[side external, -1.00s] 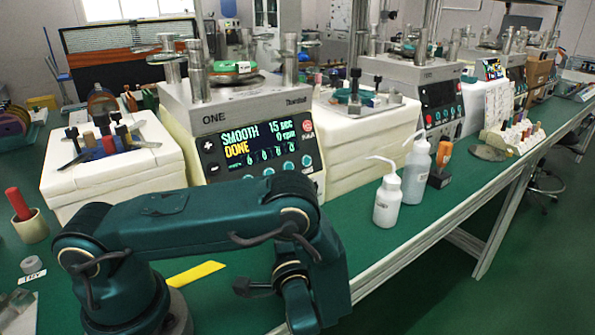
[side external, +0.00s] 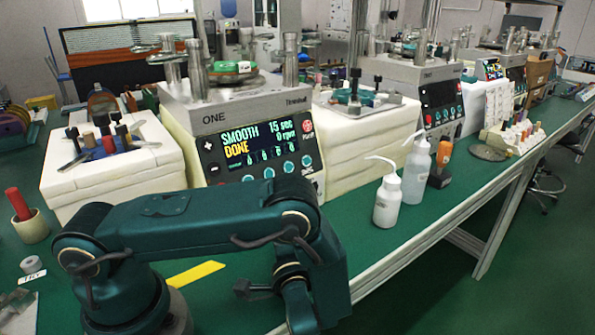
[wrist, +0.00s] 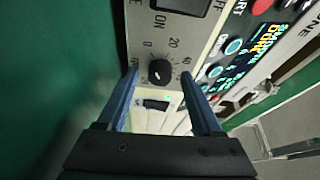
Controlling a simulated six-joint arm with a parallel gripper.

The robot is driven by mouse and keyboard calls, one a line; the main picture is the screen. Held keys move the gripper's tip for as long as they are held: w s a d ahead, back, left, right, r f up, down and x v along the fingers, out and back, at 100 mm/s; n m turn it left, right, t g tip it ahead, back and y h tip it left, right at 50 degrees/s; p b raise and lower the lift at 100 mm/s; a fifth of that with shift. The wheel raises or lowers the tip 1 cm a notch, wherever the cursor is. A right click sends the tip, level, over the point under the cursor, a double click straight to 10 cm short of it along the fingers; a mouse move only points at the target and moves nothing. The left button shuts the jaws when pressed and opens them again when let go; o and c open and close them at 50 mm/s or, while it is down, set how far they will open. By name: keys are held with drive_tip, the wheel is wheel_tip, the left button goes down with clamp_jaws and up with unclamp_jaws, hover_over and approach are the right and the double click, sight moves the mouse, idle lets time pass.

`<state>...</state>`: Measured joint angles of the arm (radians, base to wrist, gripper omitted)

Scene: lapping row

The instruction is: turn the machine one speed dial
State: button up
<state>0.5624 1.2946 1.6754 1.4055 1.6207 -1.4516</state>
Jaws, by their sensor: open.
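The speed dial (wrist: 160,72) is a round black knob on a pale panel in the wrist view, with a printed scale around it. My gripper (wrist: 160,74) is open, with one blue finger on each side of the knob. I cannot tell whether either finger touches it. Machine one (side external: 245,115) stands behind my arm in the side view; its screen (side external: 250,142) reads SMOOTH, 15 sec, DONE, 0 rpm. The screen also shows tilted in the wrist view (wrist: 258,45). The dial and my fingers are hidden in the side view.
A black switch (wrist: 180,5) marked ON and OFF sits above the dial. A yellow strip (side external: 195,273) lies on the green bench beside my arm.

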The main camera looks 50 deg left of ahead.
drive_tip(key=shift+v, duration=2.55)
drive_tip(key=m+g, duration=0.1)
drive_tip(key=m, duration=0.1)
drive_tip(key=m+g, duration=0.1)
drive_tip(key=shift+w+a+r+m+g, duration=0.1)
drive_tip(key=shift+w+r+m+g, duration=0.15)
drive_tip(key=shift+r+m+g, duration=0.05)
drive_tip(key=m, duration=0.1)
drive_tip(key=m+g+h, duration=0.1)
drive_tip(key=shift+w+r+m+g, duration=0.25)
drive_tip(key=shift+m+g, duration=0.05)
drive_tip(key=m, duration=0.2)
drive_tip(key=m+g, duration=0.1)
drive_tip(key=shift+w+r+h, duration=0.35)
drive_tip(key=shift+h, duration=0.05)
drive_tip(key=m, duration=0.1)
drive_tip(key=m+g+h, duration=0.1)
drive_tip(key=m, duration=0.1)
drive_tip(key=w+r+m, duration=0.1)
drive_tip(key=shift+m+g+h, duration=0.3)
drive_tip(key=shift+m, duration=0.1)
drive_tip(key=shift+x, duration=2.55)
